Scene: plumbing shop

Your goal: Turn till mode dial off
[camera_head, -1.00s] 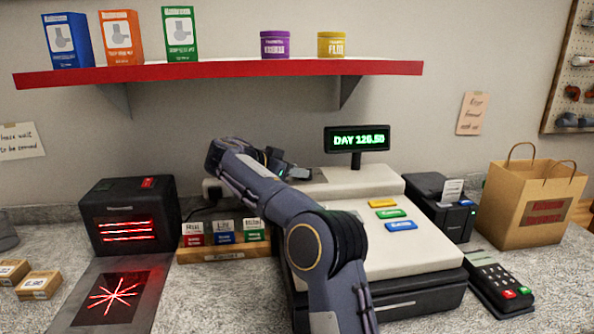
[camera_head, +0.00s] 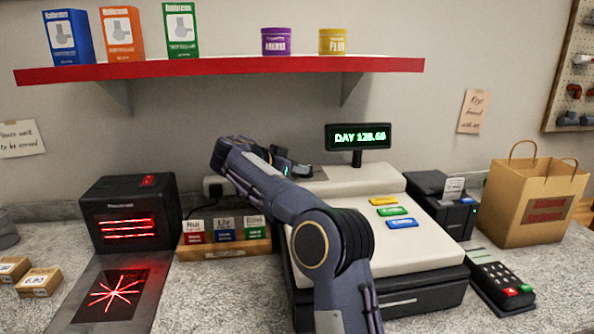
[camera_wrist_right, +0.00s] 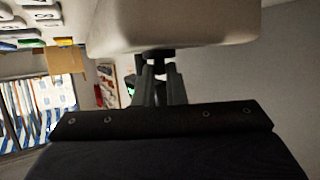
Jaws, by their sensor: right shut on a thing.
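The till is a cream register (camera_head: 345,225) with a dark drawer base and yellow, green and blue keys on top. Its green pole display (camera_head: 357,137) is lit and reads "DAY" with a number. My right arm crosses in front of the till, and my right gripper (camera_head: 298,170) is at the till's rear left side, partly hidden by its own wrist. In the right wrist view my gripper (camera_wrist_right: 159,85) is shut on a small dark knob, the mode dial (camera_wrist_right: 157,54), at the cream till body (camera_wrist_right: 175,25). The dial's marks and angle cannot be read. My left gripper is not in view.
A black scanner (camera_head: 127,213) and a small card rack (camera_head: 225,248) stand left of the till. A receipt printer (camera_head: 440,205), a card terminal (camera_head: 500,282) and a paper bag (camera_head: 535,205) are at the right. A red shelf (camera_head: 220,68) hangs above.

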